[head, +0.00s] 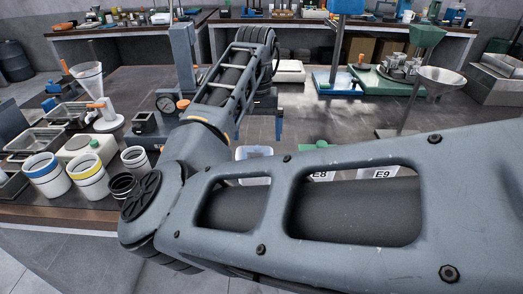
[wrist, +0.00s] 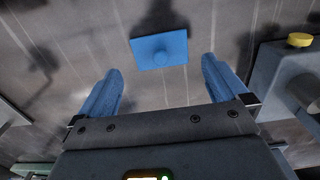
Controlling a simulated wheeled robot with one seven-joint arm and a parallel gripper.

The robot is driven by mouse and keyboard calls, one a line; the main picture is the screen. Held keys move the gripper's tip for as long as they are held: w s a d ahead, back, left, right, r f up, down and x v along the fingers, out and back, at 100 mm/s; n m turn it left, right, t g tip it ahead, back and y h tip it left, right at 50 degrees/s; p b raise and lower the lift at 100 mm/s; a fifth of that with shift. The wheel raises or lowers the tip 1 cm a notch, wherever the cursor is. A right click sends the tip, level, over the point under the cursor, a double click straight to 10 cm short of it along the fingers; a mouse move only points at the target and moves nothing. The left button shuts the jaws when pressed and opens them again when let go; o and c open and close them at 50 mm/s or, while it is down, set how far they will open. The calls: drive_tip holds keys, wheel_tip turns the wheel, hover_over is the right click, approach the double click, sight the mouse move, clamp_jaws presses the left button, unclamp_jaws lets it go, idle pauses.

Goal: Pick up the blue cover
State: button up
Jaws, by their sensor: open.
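The blue cover (wrist: 150,50) is a flat blue rectangular plate with a small round knob in its middle. In the wrist view it lies on the dark table top, ahead of the fingers and roughly centred between them. My gripper (wrist: 160,85) has two blue fingers spread wide apart, with nothing between them. The cover is beyond the fingertips, and no contact shows. In the head view my arm reaches over the table and I cannot make out the cover; the arm may hide it.
In the wrist view a grey block with a yellow knob (wrist: 299,40) stands close to the right finger. In the head view, white buckets (head: 46,178) and a funnel stand (head: 88,85) are at left. A metal funnel (head: 440,82) stands at right. Bare table (head: 330,115) shows beyond my arm.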

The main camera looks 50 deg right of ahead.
drive_tip(key=shift+f+p, duration=0.4)
drive_tip(key=shift+f, duration=2.25)
drive_tip(key=c, duration=0.8)
drive_tip(key=shift+r, duration=0.1)
drive_tip(key=shift+d+r, duration=0.1)
drive_tip(key=shift+r, duration=0.45)
wheel_tip(320, 180, up, 3)
drive_tip(key=shift+w+f+b, duration=0.1)
drive_tip(key=shift+f+b, duration=0.05)
drive_tip(key=shift+b, duration=0.2)
drive_tip(key=s+d+r, duration=0.4)
drive_tip(key=s+r, duration=0.3)
drive_tip(key=s, duration=0.3)
drive_tip(key=w+a+r+b, duration=0.1)
drive_tip(key=a+r+b, duration=0.1)
drive_tip(key=a+r, duration=0.35)
drive_tip(key=w+a+r+b, duration=0.1)
drive_tip(key=a+r, duration=0.1)
drive_tip(key=a, duration=0.7)
drive_tip(key=shift+d+f+b, duration=0.15)
drive_tip(key=shift+f+b, duration=2.65)
drive_tip(key=shift+f, duration=0.4)
